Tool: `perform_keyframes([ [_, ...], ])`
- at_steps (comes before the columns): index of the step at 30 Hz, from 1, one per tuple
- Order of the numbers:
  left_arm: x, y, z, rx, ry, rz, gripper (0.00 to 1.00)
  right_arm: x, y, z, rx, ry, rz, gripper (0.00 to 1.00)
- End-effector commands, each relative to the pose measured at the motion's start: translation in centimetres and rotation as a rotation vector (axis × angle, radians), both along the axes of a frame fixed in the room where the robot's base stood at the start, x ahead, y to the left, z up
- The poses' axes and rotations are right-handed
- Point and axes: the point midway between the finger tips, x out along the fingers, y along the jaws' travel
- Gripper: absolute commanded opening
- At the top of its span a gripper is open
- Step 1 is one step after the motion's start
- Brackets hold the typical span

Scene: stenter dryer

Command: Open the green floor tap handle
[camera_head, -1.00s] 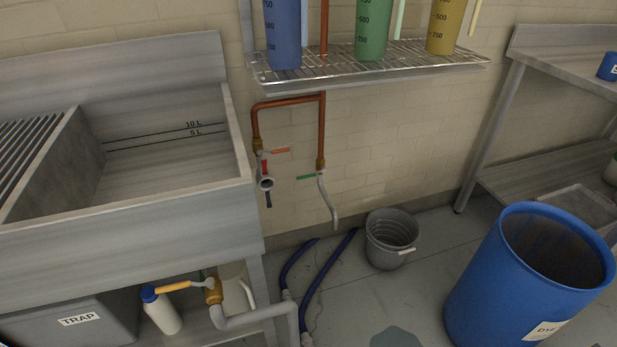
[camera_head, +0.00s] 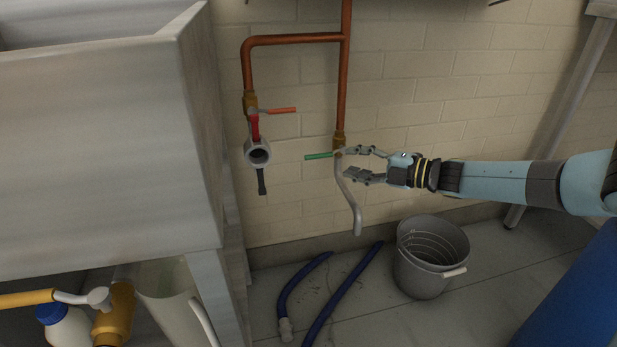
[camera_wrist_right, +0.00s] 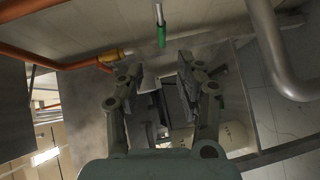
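The green tap handle (camera_head: 319,156) sticks out to the left from the floor tap (camera_head: 340,150), below a copper pipe on the wall. A bent grey spout (camera_head: 352,205) hangs under the tap. My right gripper (camera_head: 347,162) comes in from the right at the tap, its fingers apart and empty. In the right wrist view the green handle (camera_wrist_right: 161,36) is beyond the gripper (camera_wrist_right: 165,75), near the top middle, not between the fingers. I cannot tell whether a finger touches the tap. My left gripper is not in view.
A red-handled tap (camera_head: 257,140) hangs to the left on the same pipework. A steel sink (camera_head: 110,150) stands at the left. A grey bucket (camera_head: 428,262) and blue hoses (camera_head: 340,295) are on the floor below. A blue barrel (camera_head: 580,300) stands at the lower right.

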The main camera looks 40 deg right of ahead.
Motion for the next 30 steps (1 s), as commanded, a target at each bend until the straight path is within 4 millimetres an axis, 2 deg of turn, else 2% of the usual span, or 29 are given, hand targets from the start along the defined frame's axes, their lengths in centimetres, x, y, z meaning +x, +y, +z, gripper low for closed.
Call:
perform_keyframes([
  [1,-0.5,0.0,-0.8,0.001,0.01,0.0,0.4,0.1,-0.2,-0.7,-0.005,0.003,0.0,0.37],
  [3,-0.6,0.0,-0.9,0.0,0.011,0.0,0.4,0.4,-0.2,-0.7,-0.004,0.0,0.0,0.37],
  [8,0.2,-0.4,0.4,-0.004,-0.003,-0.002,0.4,2.0,0.3,-0.9,-0.002,-0.004,0.0,0.37],
  [15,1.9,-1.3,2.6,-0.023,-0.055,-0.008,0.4,6.5,1.7,-1.8,0.0,-0.002,-0.003,0.37],
  [21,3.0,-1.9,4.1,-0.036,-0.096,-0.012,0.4,9.5,2.5,-2.1,0.0,-0.001,-0.004,0.37],
  [25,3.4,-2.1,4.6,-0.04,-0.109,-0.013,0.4,10.3,2.8,-2.1,-0.001,0.0,-0.003,0.37],
  [30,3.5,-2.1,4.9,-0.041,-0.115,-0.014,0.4,10.6,2.9,-2.0,-0.001,0.0,-0.003,0.37],
])
